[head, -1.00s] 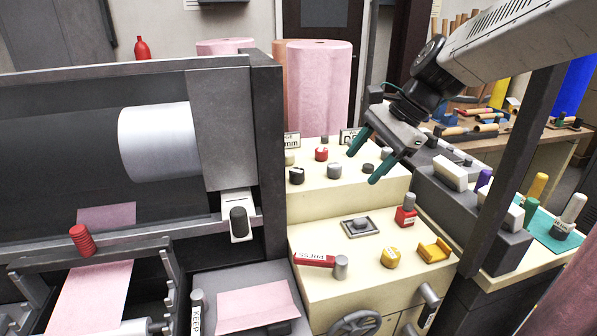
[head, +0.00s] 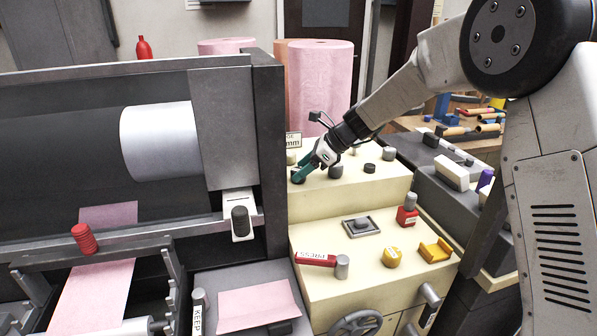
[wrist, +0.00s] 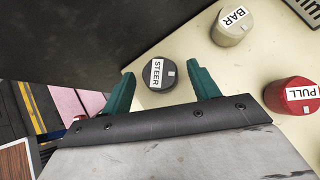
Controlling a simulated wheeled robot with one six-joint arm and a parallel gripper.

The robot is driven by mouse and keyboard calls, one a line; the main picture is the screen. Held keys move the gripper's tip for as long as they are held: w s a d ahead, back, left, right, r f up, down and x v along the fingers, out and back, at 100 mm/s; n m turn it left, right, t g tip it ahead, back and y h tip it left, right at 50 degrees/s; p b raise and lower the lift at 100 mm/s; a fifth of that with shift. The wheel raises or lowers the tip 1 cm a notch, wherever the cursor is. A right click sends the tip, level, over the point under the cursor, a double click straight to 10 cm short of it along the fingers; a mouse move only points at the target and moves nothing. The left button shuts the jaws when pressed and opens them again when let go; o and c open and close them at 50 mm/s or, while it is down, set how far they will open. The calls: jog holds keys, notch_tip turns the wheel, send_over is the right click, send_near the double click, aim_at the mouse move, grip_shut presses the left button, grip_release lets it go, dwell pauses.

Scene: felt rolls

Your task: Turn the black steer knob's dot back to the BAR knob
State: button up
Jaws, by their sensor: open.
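The black STEER knob (wrist: 152,83) lies between the two green fingers of my gripper (wrist: 162,76) in the wrist view. Its white label crosses the top, and a small pale mark sits right of the label, facing right. The cream BAR knob (wrist: 229,36) is up and to the right. My gripper is open, with one finger on each side of the STEER knob; I cannot tell whether they touch it. In the head view my gripper (head: 306,169) is over the left of the cream console, by the STEER knob (head: 297,181). The BAR knob (head: 291,157) stands just behind.
The red PULL knob (wrist: 291,95) is right of my gripper. Several more dark knobs stand to the right on the console's upper step (head: 345,193). The dark machine frame (head: 268,150) rises close on the left. A red PRESS handle (head: 316,259) is on the lower step.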

jog(key=shift+x, duration=1)
jog(key=c, duration=1)
jog(key=shift+o, duration=0.2)
jog(key=n+g, duration=0.3)
jog(key=shift+w+n, duration=0.1)
jog(key=shift+n, duration=0.3)
jog(key=shift+n+g+h, duration=0.5)
jog(key=shift+n+g, duration=0.9)
jog(key=shift+n, duration=0.5)
